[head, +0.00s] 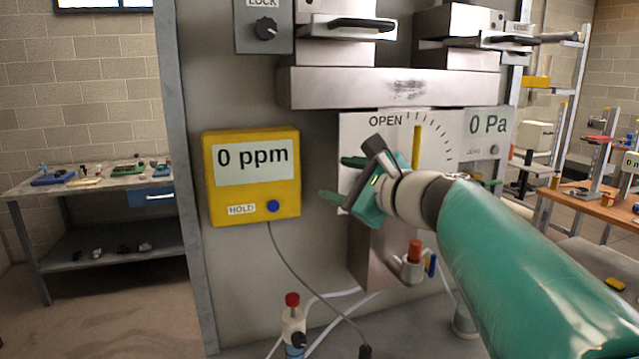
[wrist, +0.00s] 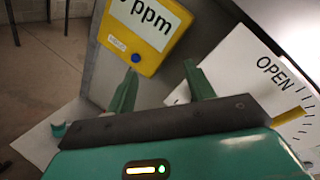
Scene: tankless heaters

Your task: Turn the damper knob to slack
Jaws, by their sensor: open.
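A white dial plate (head: 455,150) marked OPEN, with tick marks in an arc, is on the grey panel; it also shows at the right of the wrist view (wrist: 240,62). A yellow pointer (head: 416,145) stands nearly upright on it and shows in the wrist view (wrist: 288,117). No knob shows clearly on this plate; my gripper and wrist hide its middle, and I see no slack label. My green gripper (head: 340,180) is in front of the plate's left part, fingers apart and pointing left. In the wrist view the fingers (wrist: 160,68) have nothing between them.
A yellow meter (head: 252,210) reading 0 ppm hangs left of the fingers. A black LOCK knob (head: 265,28) is above it. A grey duct bar (head: 395,88) juts out above the plate. A 0 Pa display (head: 488,128) is at right. A red-capped bottle (head: 293,325) stands below.

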